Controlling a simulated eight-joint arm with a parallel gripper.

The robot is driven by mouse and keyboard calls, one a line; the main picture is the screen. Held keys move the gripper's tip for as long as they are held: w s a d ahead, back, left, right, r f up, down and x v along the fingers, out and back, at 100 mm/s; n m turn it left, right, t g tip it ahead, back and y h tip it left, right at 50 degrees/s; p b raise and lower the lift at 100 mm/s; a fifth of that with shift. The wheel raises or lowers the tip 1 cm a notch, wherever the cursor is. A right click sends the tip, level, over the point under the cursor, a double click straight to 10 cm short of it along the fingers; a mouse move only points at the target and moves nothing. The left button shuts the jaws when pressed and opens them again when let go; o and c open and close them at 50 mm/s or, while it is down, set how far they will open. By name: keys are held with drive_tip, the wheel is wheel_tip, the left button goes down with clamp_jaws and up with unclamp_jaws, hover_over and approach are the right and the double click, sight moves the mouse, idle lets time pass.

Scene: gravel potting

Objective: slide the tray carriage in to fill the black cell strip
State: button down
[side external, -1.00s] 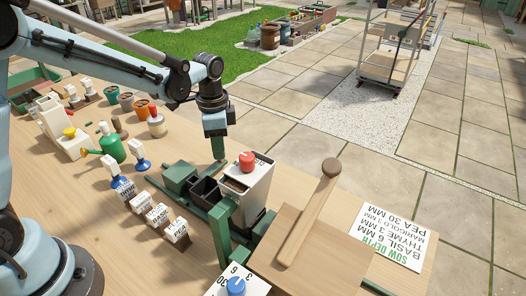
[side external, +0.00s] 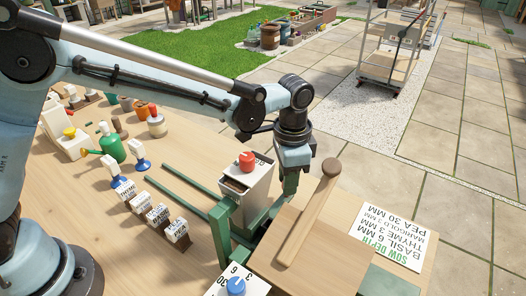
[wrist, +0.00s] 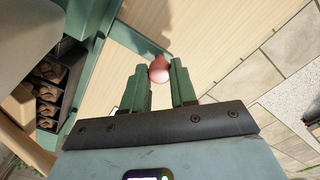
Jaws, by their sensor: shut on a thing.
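My gripper (side external: 290,186) is to the right of the pale hopper (side external: 249,190) in the side view. In the wrist view my gripper (wrist: 159,84) is shut on a pinkish-red knob (wrist: 159,70), which shows between its two green fingers. The knob's join to the green carriage (wrist: 90,22) is not clear. The black cell strip (wrist: 64,108) shows at the left of the wrist view, with brown material in several cells. In the side view the strip and carriage are hidden by the hopper. The green rails (side external: 180,178) left of the hopper are empty.
A red knob (side external: 247,161) tops the hopper. Labelled stampers (side external: 158,215) stand left of the rails. The sow-depth card (side external: 390,238) lies at the right.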

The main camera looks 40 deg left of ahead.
drive_tip(key=shift+d, duration=0.15)
drive_tip(key=c, duration=0.9)
unclamp_jaws()
wheel_tip(320, 180, up, 12)
drive_tip(key=shift+r, duration=0.1)
drive_tip(key=s+a+r+n+t, duration=0.2)
drive_tip(key=s+a+n+t, duration=0.25)
drive_tip(key=a, duration=0.85)
drive_tip(key=s+a+f+n+t, duration=0.1)
drive_tip(key=s+a, duration=0.1)
drive_tip(key=s, duration=0.1)
drive_tip(key=s+a+f+n, duration=0.2)
drive_tip(key=a, duration=0.1)
drive_tip(key=s+a+f+n+t, duration=0.1)
drive_tip(key=s+a+f, duration=0.1)
drive_tip(key=s+a, duration=0.1)
drive_tip(key=shift+s+a+f+n+t, duration=0.1)
drive_tip(key=shift+s+a+n+t, duration=0.15)
drive_tip(key=shift+s+t, duration=0.1)
